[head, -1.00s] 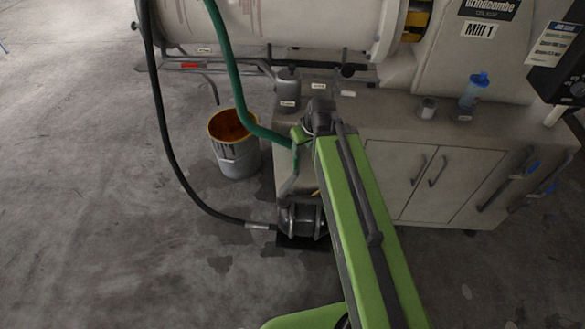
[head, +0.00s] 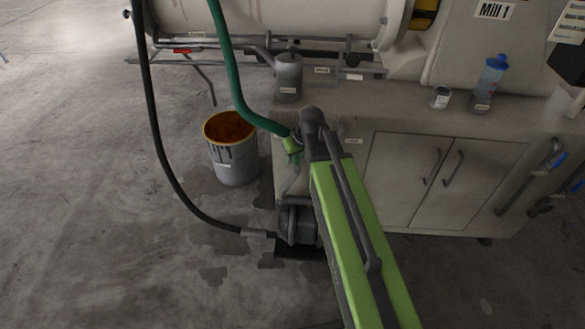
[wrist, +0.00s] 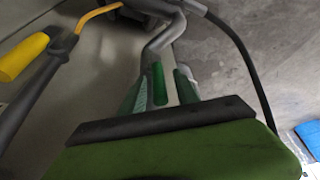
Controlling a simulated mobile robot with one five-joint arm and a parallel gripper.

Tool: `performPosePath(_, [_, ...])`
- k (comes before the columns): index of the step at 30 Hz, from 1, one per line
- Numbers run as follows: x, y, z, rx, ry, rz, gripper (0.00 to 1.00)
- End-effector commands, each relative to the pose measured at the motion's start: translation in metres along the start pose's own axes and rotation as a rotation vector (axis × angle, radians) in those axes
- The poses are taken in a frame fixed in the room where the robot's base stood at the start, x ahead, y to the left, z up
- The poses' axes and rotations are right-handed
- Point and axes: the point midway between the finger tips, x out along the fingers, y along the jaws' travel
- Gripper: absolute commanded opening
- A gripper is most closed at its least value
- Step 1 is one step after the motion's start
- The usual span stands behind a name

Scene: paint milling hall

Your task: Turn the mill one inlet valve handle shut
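My gripper (wrist: 161,85) is at the front of the mill cabinet. In the wrist view its two green fingers stand apart. A narrow green piece (wrist: 159,84) shows between them, in front of a pale grey pipe; whether it is the inlet valve handle I cannot tell. No contact on it is visible. A yellow grip on a grey lever (wrist: 22,57) lies left of the fingers, apart from them. In the head view my gripper (head: 292,148) is small beside the lower end of the green hose (head: 234,84), and my arm hides part of the pipework. The Mill 1 label (head: 494,11) is at upper right.
An orange-rimmed bucket (head: 235,160) stands on the floor left of the cabinet (head: 385,180). A black hose (head: 165,160) runs down to a low fitting. Blue-gripped levers (head: 556,160) are at the far right. A bottle (head: 488,82) and small can (head: 440,98) stand on top.

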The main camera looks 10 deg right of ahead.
Motion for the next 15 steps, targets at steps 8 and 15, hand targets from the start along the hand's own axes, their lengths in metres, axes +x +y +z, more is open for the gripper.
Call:
performPosePath(8, [0.0075, 0.0004, -0.0003, 0.001, 0.000, 0.000, 0.37])
performPosePath(15, [0.0074, 0.0007, -0.0002, 0.001, 0.000, 0.000, 0.12])
